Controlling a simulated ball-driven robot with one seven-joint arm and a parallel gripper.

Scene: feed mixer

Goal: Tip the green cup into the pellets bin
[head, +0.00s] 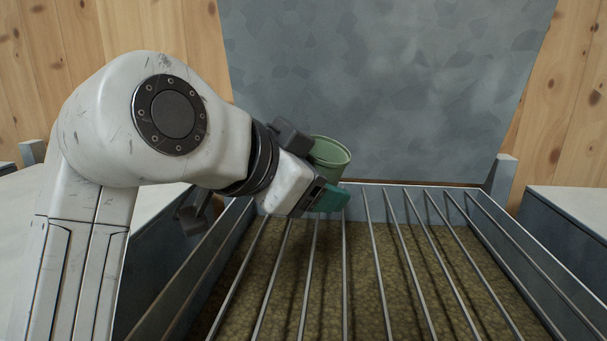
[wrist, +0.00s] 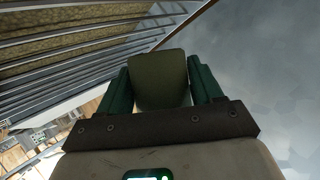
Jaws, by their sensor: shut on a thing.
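The green cup (head: 330,155) is in my gripper (head: 335,190), above the far left part of the bin in the head view. Its rim leans up and to the right, so it is tilted. I cannot see what is inside it. In the wrist view the cup (wrist: 159,80) sits between the two teal fingers of my gripper (wrist: 160,85), which are shut on it. The pellets bin (head: 471,205) is the wide grey trough below, with brown-green pellets (head: 405,270) under its bars. Its bars also show in the wrist view (wrist: 75,45).
Several metal bars (head: 344,270) run across the bin's opening, with gaps between them. A tall grey metal panel (head: 400,80) stands behind it. A corner post (head: 503,180) rises at the far right. Pale surfaces (head: 570,205) flank the bin. A wooden wall (head: 570,90) is behind.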

